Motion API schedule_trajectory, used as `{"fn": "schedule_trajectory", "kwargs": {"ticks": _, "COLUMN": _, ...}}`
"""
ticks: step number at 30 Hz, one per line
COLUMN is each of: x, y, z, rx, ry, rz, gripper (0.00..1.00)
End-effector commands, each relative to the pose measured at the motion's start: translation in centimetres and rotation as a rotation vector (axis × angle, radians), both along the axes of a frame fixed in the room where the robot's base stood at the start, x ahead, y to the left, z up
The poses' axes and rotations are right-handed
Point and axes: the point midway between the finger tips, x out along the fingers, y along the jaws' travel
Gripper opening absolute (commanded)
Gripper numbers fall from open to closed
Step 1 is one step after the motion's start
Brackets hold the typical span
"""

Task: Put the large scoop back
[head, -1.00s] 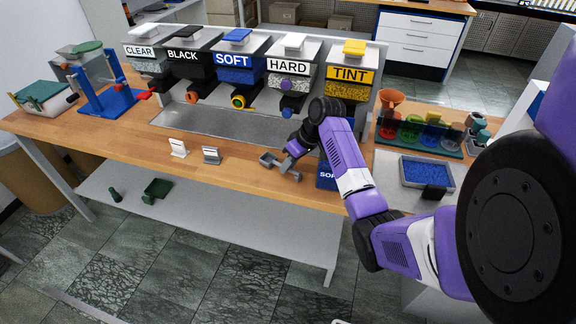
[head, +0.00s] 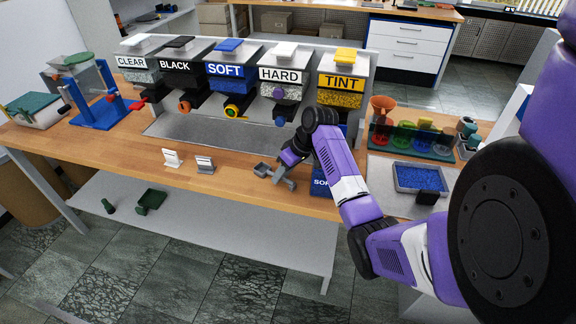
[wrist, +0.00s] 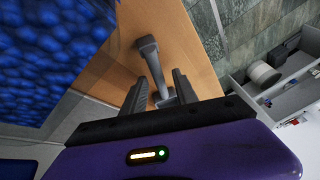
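A grey scoop-like piece (head: 283,179) is by the front edge of the wooden bench, at my gripper (head: 287,162). In the wrist view, its grey bar (wrist: 150,60) runs between my two dark ridged fingers (wrist: 160,88). The fingers stand apart, with wood showing beside the bar, so my gripper looks open around it. My wrist hides part of the piece in the head view. I cannot tell whether this is the large scoop.
A blue SOFT bin (head: 320,183) stands close right of my gripper; blue granules (wrist: 45,50) fill the wrist view's left. Two small card stands (head: 204,165) are to the left. Labelled dispensers line the back. A blue-granule tray (head: 398,188) is at right.

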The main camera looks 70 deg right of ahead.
Motion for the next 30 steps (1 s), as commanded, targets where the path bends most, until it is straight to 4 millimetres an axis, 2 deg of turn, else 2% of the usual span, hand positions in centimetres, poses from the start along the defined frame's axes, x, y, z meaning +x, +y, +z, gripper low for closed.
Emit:
{"fn": "schedule_trajectory", "kwargs": {"ticks": 12, "x": -3.3, "y": -0.5, "z": 7.0, "rx": -0.005, "ry": -0.003, "rz": -0.002, "gripper": 0.35}}
{"fn": "schedule_trajectory", "kwargs": {"ticks": 18, "x": -4.5, "y": -0.5, "z": 9.7, "rx": -0.001, "ry": -0.001, "rz": -0.002, "gripper": 0.35}}
{"fn": "schedule_trajectory", "kwargs": {"ticks": 26, "x": -4.9, "y": -0.5, "z": 10.5, "rx": -0.001, "ry": -0.001, "rz": -0.001, "gripper": 0.35}}
{"fn": "schedule_trajectory", "kwargs": {"ticks": 30, "x": -3.7, "y": 0.8, "z": 9.2, "rx": 0.000, "ry": -0.018, "rz": -0.001, "gripper": 0.35}}
